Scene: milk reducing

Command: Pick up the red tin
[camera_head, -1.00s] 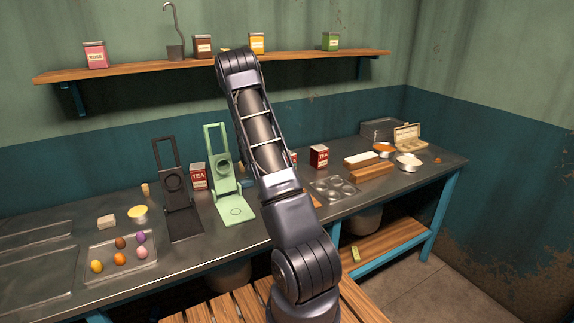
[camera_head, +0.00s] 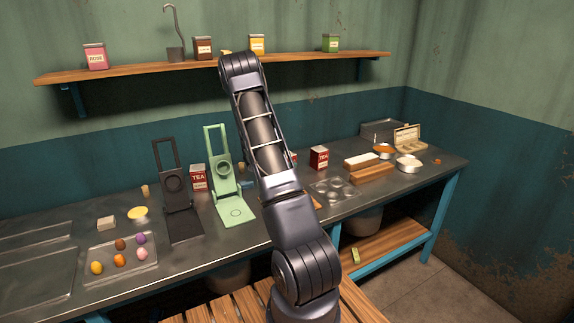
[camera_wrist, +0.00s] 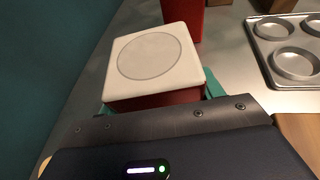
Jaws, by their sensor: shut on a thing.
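A red tin with a white lid (camera_wrist: 155,60) sits between the teal fingertips of my gripper (camera_wrist: 158,98) in the wrist view. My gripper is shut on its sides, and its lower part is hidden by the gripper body. In the head view my arm hides the gripper; only a sliver of red (camera_head: 294,157) shows beside the arm. Another red tin (camera_head: 319,157) stands on the counter to the right of the arm. A red tin labelled TEA (camera_head: 198,177) stands to the left, between the black and green stands.
A metal tray with round cups (camera_head: 335,190) lies right of my arm; it also shows in the wrist view (camera_wrist: 292,62). The green stand (camera_head: 232,205) is close on the left. Wooden blocks (camera_head: 371,173) lie farther right. A shelf (camera_head: 150,69) runs above.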

